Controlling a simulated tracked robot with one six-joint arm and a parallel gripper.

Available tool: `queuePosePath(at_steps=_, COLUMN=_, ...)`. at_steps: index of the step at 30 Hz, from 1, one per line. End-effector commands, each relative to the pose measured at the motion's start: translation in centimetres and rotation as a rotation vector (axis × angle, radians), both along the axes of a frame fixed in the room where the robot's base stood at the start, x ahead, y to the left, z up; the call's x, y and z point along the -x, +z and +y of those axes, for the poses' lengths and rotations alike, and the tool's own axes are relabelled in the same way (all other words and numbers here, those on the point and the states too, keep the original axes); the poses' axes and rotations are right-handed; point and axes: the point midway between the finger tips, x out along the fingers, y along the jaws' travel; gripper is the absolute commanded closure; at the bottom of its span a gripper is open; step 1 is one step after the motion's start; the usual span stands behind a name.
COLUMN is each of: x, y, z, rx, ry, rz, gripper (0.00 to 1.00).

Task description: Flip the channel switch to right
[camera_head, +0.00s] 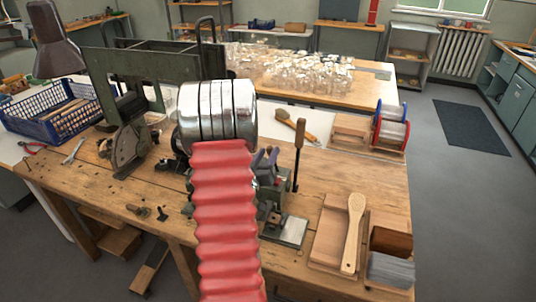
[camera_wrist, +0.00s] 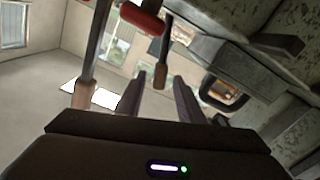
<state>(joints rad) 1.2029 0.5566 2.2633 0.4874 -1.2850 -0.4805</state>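My gripper (camera_head: 266,156) is over the small green machine (camera_head: 274,208) on the wooden bench, partly hidden behind my red-sleeved arm in the head view. In the wrist view, the two dark fingers of my gripper (camera_wrist: 158,88) stand apart with nothing held between them. A small lever with a brown grip (camera_wrist: 160,75) shows between and beyond the fingertips. It may be the channel switch, but I cannot tell for sure, nor which side it is set to. No clearly recognisable channel switch shows in the head view.
A tall lever with a wooden handle (camera_head: 299,140) stands right of my gripper; a wooden-handled lever (camera_wrist: 84,88) shows left in the wrist view. Near it is a red handle (camera_wrist: 140,18). A wooden brush body (camera_head: 353,232) lies at the right; a blue crate (camera_head: 55,125) sits left.

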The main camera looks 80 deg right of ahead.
Motion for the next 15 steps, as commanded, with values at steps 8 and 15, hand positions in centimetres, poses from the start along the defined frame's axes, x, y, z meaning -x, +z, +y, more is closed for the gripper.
queuePosePath(at_steps=8, x=0.0, y=0.0, z=-2.1, rx=-0.001, ry=0.002, rz=0.0, gripper=0.66)
queuePosePath(at_steps=15, x=-0.1, y=0.0, z=-2.1, rx=-0.001, ry=0.003, rz=0.0, gripper=0.66)
